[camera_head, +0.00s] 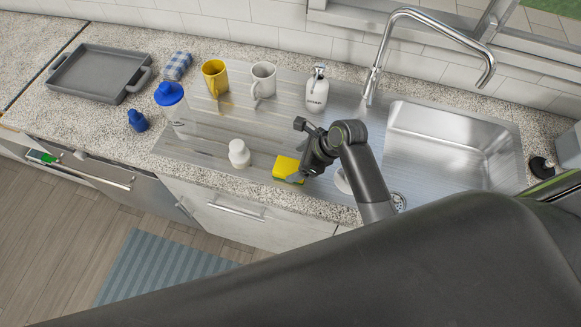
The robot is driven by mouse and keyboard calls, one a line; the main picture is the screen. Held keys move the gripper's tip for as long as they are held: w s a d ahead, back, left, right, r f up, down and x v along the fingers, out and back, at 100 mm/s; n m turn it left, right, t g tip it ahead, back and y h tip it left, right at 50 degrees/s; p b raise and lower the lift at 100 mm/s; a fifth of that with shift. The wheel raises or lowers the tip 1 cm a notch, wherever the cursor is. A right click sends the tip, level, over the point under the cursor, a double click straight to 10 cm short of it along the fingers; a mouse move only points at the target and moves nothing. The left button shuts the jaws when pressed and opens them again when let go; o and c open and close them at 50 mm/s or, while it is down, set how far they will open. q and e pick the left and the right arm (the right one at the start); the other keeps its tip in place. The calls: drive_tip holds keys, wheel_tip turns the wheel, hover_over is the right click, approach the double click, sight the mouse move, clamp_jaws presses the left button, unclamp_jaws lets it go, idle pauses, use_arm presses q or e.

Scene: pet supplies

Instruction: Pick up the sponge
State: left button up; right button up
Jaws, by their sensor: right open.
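A yellow sponge (284,167) lies on the steel drainboard (215,150), near its front edge and left of the sink basin. My right gripper (299,152) is at the sponge's right side, with its jaws spread wide. Its lower finger overlaps the sponge's front right part in this view; I cannot tell whether it touches. The gripper hides part of the sponge's right end. My left gripper is not in view.
A small white bottle (239,154) stands left of the sponge. Behind are a yellow mug (214,76), a white mug (263,80) and a soap dispenser (317,92). A blue-capped bottle (173,105) stands farther left. The sink basin (437,150) and tall faucet (373,75) are right.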

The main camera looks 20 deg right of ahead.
sight(291, 167)
drive_tip(key=shift+s+p+x, duration=0.2)
drive_tip(key=shift+p+x, duration=0.25)
drive_tip(key=shift+x, duration=1.55)
drive_tip(key=shift+a, duration=0.15)
drive_tip(key=c, duration=1.1)
